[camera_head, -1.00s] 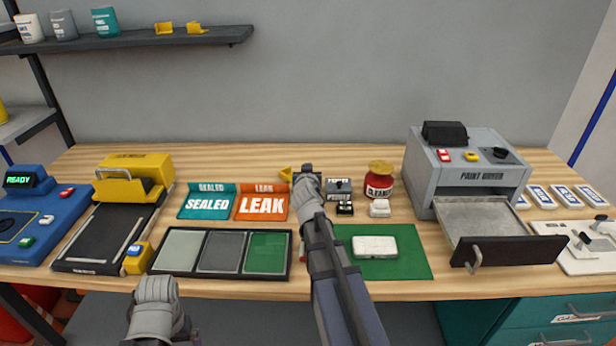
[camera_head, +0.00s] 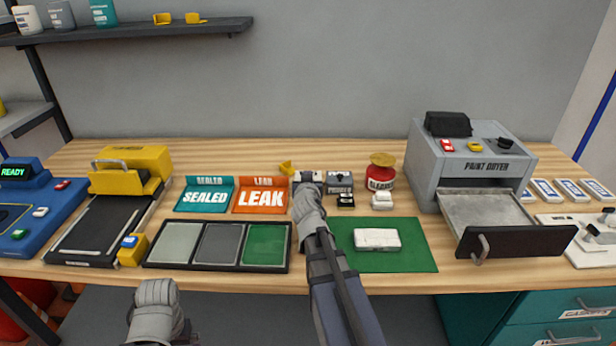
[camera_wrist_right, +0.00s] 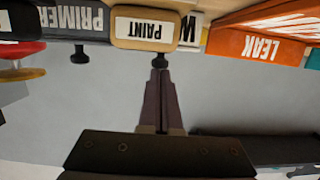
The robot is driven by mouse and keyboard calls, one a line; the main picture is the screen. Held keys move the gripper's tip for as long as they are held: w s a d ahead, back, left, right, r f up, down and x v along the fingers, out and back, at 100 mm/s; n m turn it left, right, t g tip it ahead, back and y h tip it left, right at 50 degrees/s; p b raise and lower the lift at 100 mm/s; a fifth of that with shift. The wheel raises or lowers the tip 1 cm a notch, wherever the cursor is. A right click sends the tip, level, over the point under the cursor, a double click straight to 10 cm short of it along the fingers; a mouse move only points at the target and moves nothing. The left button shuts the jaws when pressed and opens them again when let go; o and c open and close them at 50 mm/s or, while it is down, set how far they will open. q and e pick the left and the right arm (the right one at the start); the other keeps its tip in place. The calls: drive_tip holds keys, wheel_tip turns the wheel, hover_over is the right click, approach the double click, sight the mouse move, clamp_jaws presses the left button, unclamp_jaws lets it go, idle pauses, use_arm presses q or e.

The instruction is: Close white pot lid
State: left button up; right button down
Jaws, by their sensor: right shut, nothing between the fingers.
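In the right wrist view, which is upside down, my right gripper (camera_wrist_right: 160,80) is shut and empty. Its fingertips are in front of a small black knob (camera_wrist_right: 158,60) on a tan-framed PAINT label (camera_wrist_right: 146,27); I cannot tell if they touch. Beside it is a white piece with part of a "W" (camera_wrist_right: 189,32), perhaps the white pot; most of it is hidden. In the head view the right gripper (camera_head: 308,177) is at the back middle of the bench, and its wrist hides what is below. No lid is clearly seen. Only a grey left arm part shows, without fingers.
A dark PRIMER unit (camera_head: 339,182) and a red pot (camera_head: 381,177) stand right of the gripper. The orange LEAK tray (camera_head: 261,198) is left of it. A white case (camera_head: 377,239) lies on a green mat (camera_head: 420,255). The paint dryer (camera_head: 470,170) has its drawer out.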

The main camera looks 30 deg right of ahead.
drive_tip(key=shift+s+a+f, duration=0.3)
drive_tip(key=shift+s+f, duration=0.2)
drive_tip(key=shift+r, duration=0.3)
drive_tip(key=shift+w+r+p, duration=0.15)
drive_tip(key=shift+r+p, duration=0.35)
drive_tip(key=shift+p, duration=0.25)
wheel_tip(320, 180, up, 9)
drive_tip(key=p, duration=0.9)
drive_tip(key=shift+w+r, duration=0.2)
drive_tip(key=shift+w, duration=0.15)
